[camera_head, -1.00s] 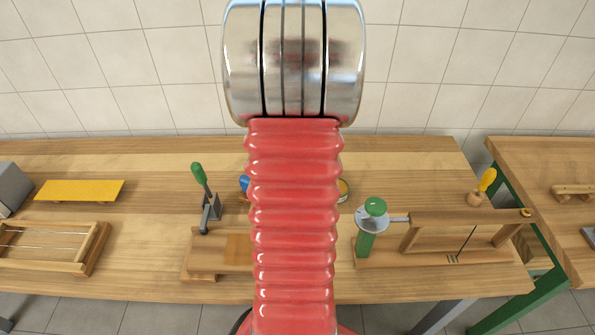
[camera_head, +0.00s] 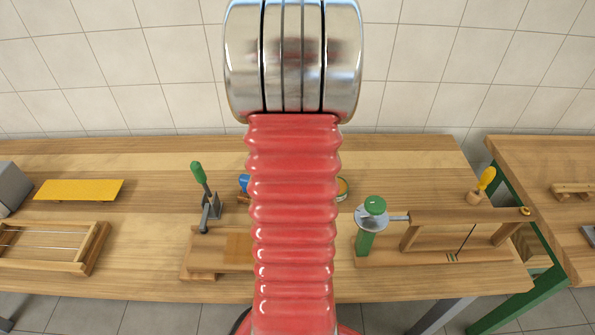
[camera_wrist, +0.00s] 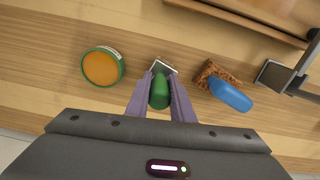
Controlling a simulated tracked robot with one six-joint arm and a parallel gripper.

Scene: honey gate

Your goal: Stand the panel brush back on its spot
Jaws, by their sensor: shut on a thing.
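My gripper (camera_wrist: 160,92) is shut on an upright green handle (camera_wrist: 159,93) in the wrist view. A small grey, pale-edged piece (camera_wrist: 163,67) shows just beyond the handle; I cannot tell whether it is part of the held tool. Whether the held tool is the panel brush is not clear, as its lower end is hidden. A blue-handled item (camera_wrist: 231,96) with a rough brown end stands or lies to the right, apart from the fingers. It also shows in the head view (camera_head: 244,182), partly behind my arm. My gripper is hidden in the head view.
A round green tin (camera_wrist: 102,66) with an orange top is left of the fingers. A green-handled clamp (camera_head: 205,195) stands near the blue item. A wooden frame (camera_head: 45,247), a yellow plate (camera_head: 78,190) and a wooden press (camera_head: 450,240) share the bench.

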